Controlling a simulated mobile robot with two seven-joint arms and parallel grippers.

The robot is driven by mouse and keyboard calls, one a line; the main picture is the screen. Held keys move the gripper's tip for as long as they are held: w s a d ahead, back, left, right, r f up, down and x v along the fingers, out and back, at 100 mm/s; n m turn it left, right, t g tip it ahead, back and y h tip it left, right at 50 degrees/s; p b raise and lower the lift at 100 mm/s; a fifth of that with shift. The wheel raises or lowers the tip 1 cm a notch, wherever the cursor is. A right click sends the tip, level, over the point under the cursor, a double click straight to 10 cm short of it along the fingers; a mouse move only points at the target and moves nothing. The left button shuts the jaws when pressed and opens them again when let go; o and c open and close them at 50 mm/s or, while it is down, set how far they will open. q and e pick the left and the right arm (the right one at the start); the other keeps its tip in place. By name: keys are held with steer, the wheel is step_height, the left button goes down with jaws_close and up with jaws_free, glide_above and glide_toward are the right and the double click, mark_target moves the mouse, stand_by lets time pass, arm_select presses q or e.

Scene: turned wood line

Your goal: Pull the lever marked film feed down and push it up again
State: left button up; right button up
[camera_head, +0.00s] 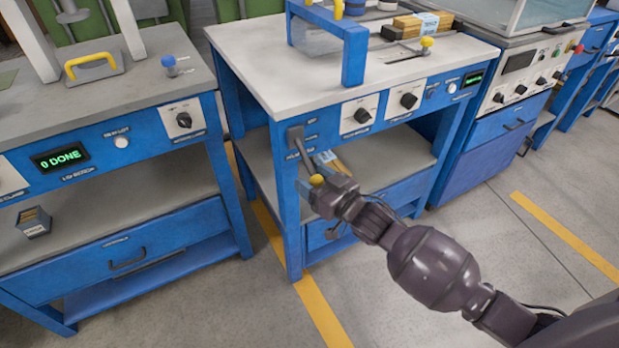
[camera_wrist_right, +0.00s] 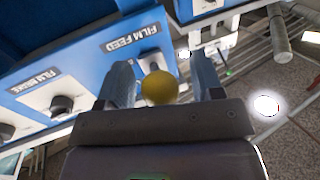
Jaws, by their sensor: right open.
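The film feed lever (camera_head: 304,163) comes out of a grey plate on the front left corner of the middle blue bench. Its rod slants down and outward to a yellow knob (camera_head: 317,180). In the right wrist view the yellow knob (camera_wrist_right: 160,88) sits between the two fingers of my right gripper (camera_wrist_right: 162,76), with gaps on both sides. The FILM FEED label (camera_wrist_right: 131,37) is just beyond it. In the head view my right gripper (camera_head: 325,192) is at the knob, open. My left gripper is not in view.
The middle bench's front panel carries black dials (camera_head: 362,115). The left bench has a display (camera_head: 60,158) reading 0 DONE. Open floor lies in front.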

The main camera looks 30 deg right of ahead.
steer(key=shift+w+a, duration=0.1)
steer(key=shift+w, duration=0.35)
jaws_close()
steer(key=shift+r, duration=0.15)
